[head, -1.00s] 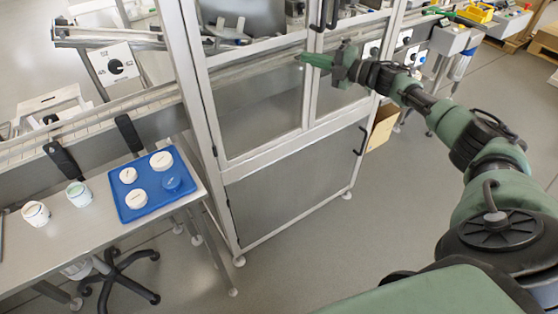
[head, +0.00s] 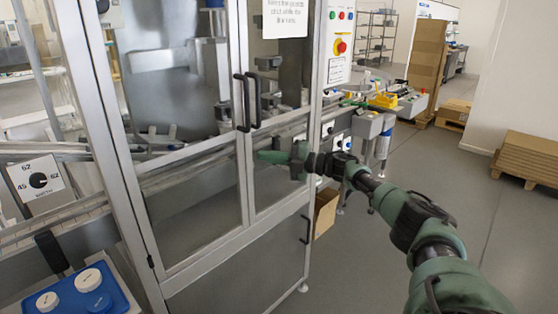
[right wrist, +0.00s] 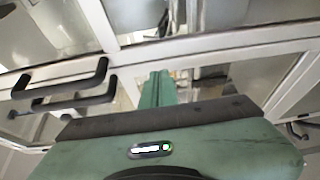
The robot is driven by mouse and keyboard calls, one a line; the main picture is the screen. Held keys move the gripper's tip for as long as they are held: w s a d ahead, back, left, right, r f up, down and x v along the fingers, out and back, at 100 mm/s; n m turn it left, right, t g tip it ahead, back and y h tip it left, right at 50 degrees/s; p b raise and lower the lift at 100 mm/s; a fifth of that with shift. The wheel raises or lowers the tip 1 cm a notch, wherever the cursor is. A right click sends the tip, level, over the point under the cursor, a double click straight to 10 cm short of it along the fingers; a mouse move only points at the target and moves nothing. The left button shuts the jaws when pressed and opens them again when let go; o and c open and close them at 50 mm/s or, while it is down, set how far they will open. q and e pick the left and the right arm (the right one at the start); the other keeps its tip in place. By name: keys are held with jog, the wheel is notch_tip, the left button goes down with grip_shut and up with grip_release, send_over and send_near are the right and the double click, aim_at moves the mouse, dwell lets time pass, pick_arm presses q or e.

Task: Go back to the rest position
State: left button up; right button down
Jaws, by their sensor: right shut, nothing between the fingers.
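My right gripper (head: 272,157) is on the end of my green and black right arm, which reaches in from the lower right in the head view. Its green fingers are closed together and point left, in front of the glass-doored machine cabinet (head: 185,268). In the right wrist view the closed fingers (right wrist: 158,90) point up toward the cabinet's frame, with nothing held between them. I cannot tell from the pictures whether they touch the cabinet. My left gripper is not in view.
Black door handles (head: 247,102) stick out just above my right gripper. A blue tray (head: 122,300) with white lids is at the lower left. A cardboard box (head: 325,212) stands by the cabinet. Stacked cardboard on a pallet (head: 528,158) is at the right. The floor between is clear.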

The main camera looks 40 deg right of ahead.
jog(key=d, duration=0.1)
jog(key=s+d+b, duration=0.1)
jog(key=d, duration=0.1)
jog(key=shift+s+d+r, duration=0.15)
jog(key=shift+s+d, duration=0.05)
jog(key=shift+d, duration=0.1)
